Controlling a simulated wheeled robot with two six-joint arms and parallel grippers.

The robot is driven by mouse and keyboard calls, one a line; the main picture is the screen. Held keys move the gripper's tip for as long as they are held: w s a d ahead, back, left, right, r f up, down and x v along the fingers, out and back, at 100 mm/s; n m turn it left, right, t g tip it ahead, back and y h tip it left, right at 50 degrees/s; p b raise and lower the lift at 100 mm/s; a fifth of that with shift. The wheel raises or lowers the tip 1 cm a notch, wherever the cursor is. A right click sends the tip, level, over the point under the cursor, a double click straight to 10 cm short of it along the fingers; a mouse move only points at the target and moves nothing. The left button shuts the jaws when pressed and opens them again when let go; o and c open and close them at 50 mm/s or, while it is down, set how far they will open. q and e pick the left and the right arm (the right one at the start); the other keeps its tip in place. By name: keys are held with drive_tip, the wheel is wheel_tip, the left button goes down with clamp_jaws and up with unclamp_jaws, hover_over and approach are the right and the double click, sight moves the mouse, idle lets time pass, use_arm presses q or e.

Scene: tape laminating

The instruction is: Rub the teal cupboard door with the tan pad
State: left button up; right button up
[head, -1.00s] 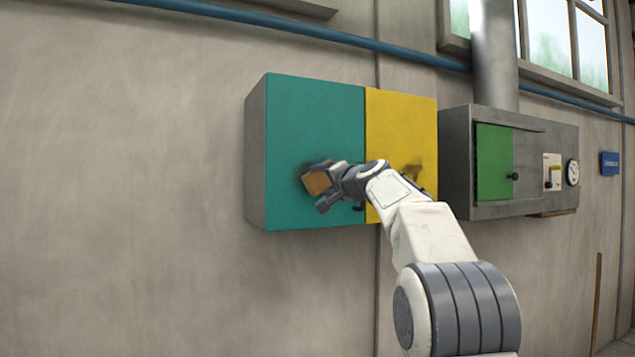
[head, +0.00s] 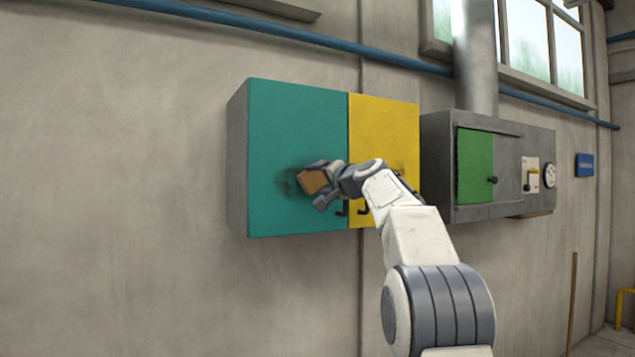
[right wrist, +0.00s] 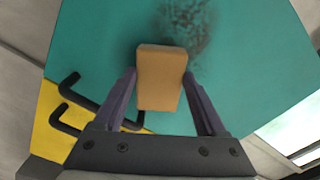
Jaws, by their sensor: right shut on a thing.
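The teal cupboard door (head: 295,115) is on the left of a grey wall cupboard and appears closed. A dark smudge (head: 288,184) marks it just left of the pad; the smudge also shows in the right wrist view (right wrist: 185,30), beyond the pad. My right gripper (head: 322,190) is shut on the tan pad (head: 312,182), in front of the door's lower right part. In the right wrist view the tan pad (right wrist: 160,78) sits between the two fingers. I cannot tell whether the pad touches the door. My left gripper is not in view.
A yellow door (head: 385,125) adjoins the teal one, with dark marks behind my wrist. Dark handles (right wrist: 70,105) stick out near the seam between the doors. A grey metal box with a green door (head: 474,165) is to the right. Bare wall (head: 120,200) lies to the left.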

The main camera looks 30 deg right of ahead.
drive_tip(key=shift+a, duration=3.05)
drive_tip(key=shift+s+a, duration=0.15)
drive_tip(key=shift+a, duration=2.4)
wheel_tip(320, 180, up, 2)
drive_tip(key=shift+p, duration=1.25)
drive_tip(key=shift+d+f+b, duration=0.15)
drive_tip(key=shift+d+b, duration=0.15)
drive_tip(key=shift+d, duration=0.1)
drive_tip(key=shift+d+b, duration=0.45)
drive_tip(key=shift+d, duration=1.1)
drive_tip(key=shift+w+d, duration=0.2)
drive_tip(key=shift+d, duration=3.65)
